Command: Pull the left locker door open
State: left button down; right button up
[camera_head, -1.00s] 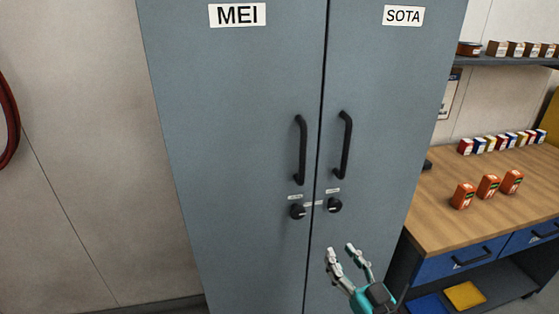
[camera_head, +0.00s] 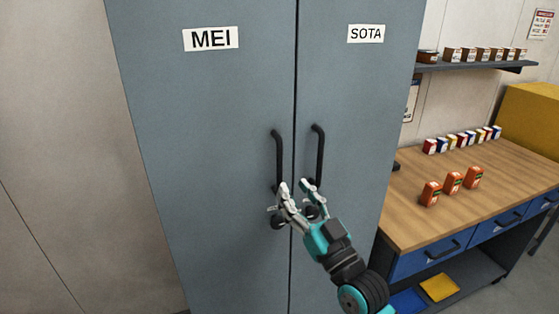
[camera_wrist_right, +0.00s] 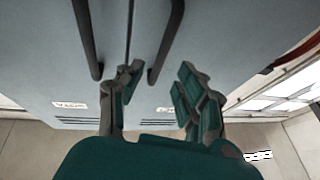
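The left locker door (camera_head: 210,120) is grey-blue, labelled MEI, and looks shut. Its black vertical handle (camera_head: 277,155) is near the middle seam; in the right wrist view this handle (camera_wrist_right: 172,35) runs down toward the gap between the fingers. A dark lock knob (camera_head: 277,223) sits below it, partly covered by my gripper. My right gripper (camera_head: 295,187) is open and appears empty, its fingers in front of the lower handle ends; it also shows open in the right wrist view (camera_wrist_right: 160,78). Contact with the handle cannot be told. My left gripper is out of view.
The right door (camera_head: 355,110), labelled SOTA, has its own handle (camera_head: 318,155) close beside. A workbench (camera_head: 410,195) with several orange boxes and blue drawers stands right of the locker. A shelf (camera_head: 480,66) hangs above it. Bare wall is at left.

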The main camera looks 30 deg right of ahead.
aim_at(281, 172)
jog(key=p+x, duration=0.2)
jog(key=x, duration=0.5)
grip_shut()
dwell(0.4)
